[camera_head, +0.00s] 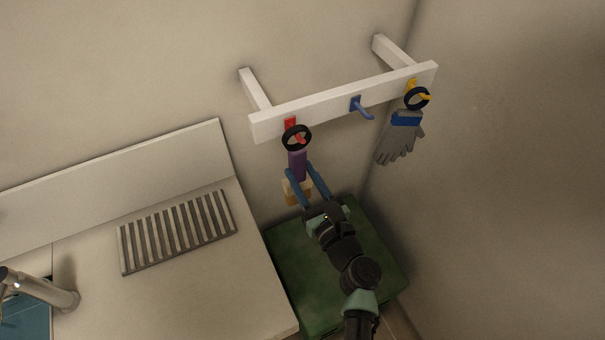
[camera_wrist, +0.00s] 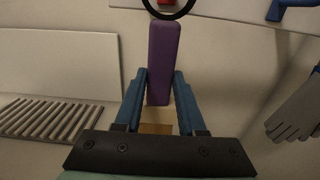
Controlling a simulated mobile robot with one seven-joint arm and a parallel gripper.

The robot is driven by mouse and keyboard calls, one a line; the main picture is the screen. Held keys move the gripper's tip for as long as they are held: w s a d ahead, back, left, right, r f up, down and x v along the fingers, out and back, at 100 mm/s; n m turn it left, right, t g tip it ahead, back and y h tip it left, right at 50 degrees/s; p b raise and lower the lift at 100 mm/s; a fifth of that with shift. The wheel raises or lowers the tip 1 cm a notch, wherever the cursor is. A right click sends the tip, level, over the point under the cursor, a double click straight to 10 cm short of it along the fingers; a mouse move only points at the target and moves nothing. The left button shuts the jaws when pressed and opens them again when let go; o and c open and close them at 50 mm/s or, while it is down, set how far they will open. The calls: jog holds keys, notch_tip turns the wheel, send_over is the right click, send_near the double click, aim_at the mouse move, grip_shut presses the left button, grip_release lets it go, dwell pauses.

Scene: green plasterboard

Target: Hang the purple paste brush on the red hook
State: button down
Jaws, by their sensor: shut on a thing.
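The purple paste brush (camera_head: 297,163) is upright in the head view, with a black ring (camera_head: 288,141) at its top and a pale brush end (camera_head: 291,190) below. My gripper (camera_head: 306,180) is shut on its purple handle, which also shows between the blue fingers in the wrist view (camera_wrist: 163,62). The red hook (camera_head: 290,124) is at the left end of the white rail. The ring overlaps the hook in the head view, and the red tip shows within the ring. I cannot tell whether the ring bears on the hook.
The white rail (camera_head: 322,105) also carries a blue hook (camera_head: 361,106) and a yellow hook (camera_head: 411,85), where a grey glove (camera_head: 398,146) hangs. A counter with a ribbed drainer (camera_head: 178,232) and a tap (camera_head: 45,290) is at left. A green surface (camera_head: 300,290) lies below.

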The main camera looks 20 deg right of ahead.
dwell(0.3)
jog(key=shift+c, duration=2.1)
grip_release()
jog(key=shift+s, duration=0.1)
jog(key=shift+s+f, duration=0.1)
jog(key=shift+s, duration=0.2)
jog(key=s+b, duration=0.2)
jog(key=s, duration=1)
jog(key=shift+d, duration=0.2)
jog(key=shift+s, duration=0.1)
